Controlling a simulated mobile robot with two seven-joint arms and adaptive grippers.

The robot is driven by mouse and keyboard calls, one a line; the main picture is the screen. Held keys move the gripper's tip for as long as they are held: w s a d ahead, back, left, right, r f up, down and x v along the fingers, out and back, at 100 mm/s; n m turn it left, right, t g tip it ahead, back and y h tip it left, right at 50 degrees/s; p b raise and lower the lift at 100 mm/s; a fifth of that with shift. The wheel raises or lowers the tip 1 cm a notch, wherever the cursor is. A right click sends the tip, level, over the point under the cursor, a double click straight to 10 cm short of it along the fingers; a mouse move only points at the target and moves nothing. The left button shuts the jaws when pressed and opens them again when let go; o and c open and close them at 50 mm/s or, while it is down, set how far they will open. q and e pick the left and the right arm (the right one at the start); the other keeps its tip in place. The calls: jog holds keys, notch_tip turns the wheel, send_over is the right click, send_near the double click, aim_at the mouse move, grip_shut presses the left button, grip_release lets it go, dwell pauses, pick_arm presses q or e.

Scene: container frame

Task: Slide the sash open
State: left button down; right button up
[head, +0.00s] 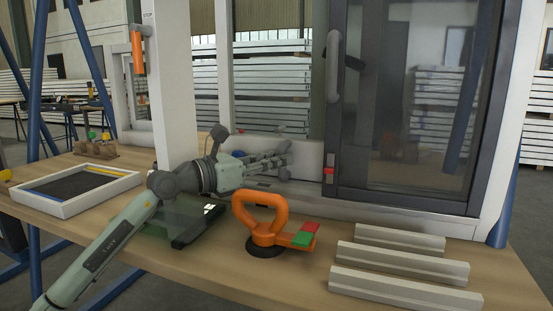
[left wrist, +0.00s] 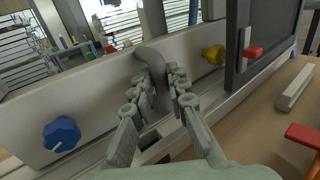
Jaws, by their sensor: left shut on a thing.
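A dark-framed glass sash (head: 420,90) stands at the right of a white frame, with a grey handle (head: 333,65) on its left stile. The frame is clear of glass to the left of it. My left gripper (head: 284,160) is at the low white panel (head: 308,158) left of the sash. In the left wrist view my left gripper (left wrist: 163,88) is shut on a grey curved handle (left wrist: 151,62) on that white panel (left wrist: 100,85). A red block (left wrist: 253,52) sits at the sash's lower left corner. My right gripper is not in view.
An orange suction lifter (head: 262,228) stands on the wooden bench in front of the sash. Pale bars (head: 400,262) lie at the right. A tray (head: 72,190) is at the left. A blue knob (left wrist: 61,134) and a yellow knob (left wrist: 214,54) flank the grey handle.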

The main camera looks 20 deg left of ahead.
pick_arm(q)
jog(key=shift+d, duration=0.35)
jog(key=c, duration=1.5)
grip_release()
jog(key=shift+a, duration=0.15)
jog(key=shift+o, duration=0.2)
jog(key=v, duration=1.2)
